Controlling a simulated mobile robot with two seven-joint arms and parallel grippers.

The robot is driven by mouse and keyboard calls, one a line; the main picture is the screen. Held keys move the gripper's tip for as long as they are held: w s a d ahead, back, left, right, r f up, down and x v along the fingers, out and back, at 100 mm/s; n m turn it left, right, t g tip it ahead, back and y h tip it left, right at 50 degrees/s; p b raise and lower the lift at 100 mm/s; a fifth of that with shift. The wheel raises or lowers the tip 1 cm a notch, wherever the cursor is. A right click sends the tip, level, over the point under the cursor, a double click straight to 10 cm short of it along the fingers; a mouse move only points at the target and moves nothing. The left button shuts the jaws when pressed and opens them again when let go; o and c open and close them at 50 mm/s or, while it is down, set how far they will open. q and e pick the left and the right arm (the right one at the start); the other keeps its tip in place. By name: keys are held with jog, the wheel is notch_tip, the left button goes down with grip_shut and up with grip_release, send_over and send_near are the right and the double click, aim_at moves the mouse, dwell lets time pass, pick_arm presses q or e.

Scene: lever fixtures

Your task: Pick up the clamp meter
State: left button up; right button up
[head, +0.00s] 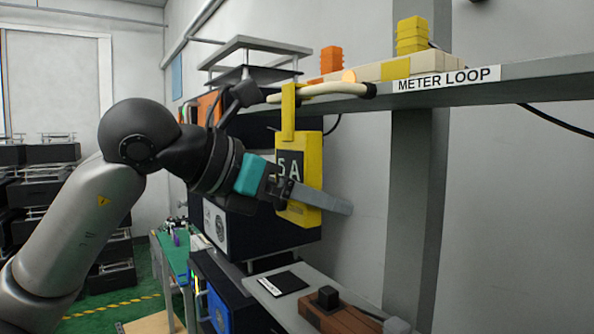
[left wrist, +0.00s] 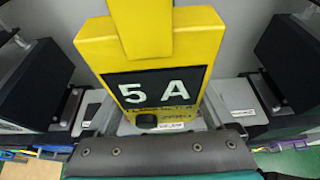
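The clamp meter (head: 312,172) is yellow with a dark panel reading "5 A". It is at the middle of the head view, upright below the shelf edge. Its yellow upper part (head: 288,112) reaches up to the pale cable loop (head: 325,90). My left gripper (head: 318,199) is at the meter's lower body, with a grey finger crossing its near side and the tip beyond its right edge. The far finger is hidden, so contact on both sides is unclear. In the left wrist view the meter (left wrist: 190,42) stands directly ahead of the palm. My right gripper is not in view.
The grey shelf (head: 545,78) labelled "METER LOOP" carries yellow and orange blocks (head: 412,36). A grey post (head: 414,200) stands right of the meter. A dark box (head: 262,240) is behind my gripper. Below are a bench (head: 300,312) and a brown block (head: 340,318).

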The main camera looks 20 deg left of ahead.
pick_arm(q)
jog(key=c, duration=0.9)
jog(key=shift+r, duration=0.1)
jog(key=shift+c, duration=0.4)
jog(key=shift+r, duration=0.15)
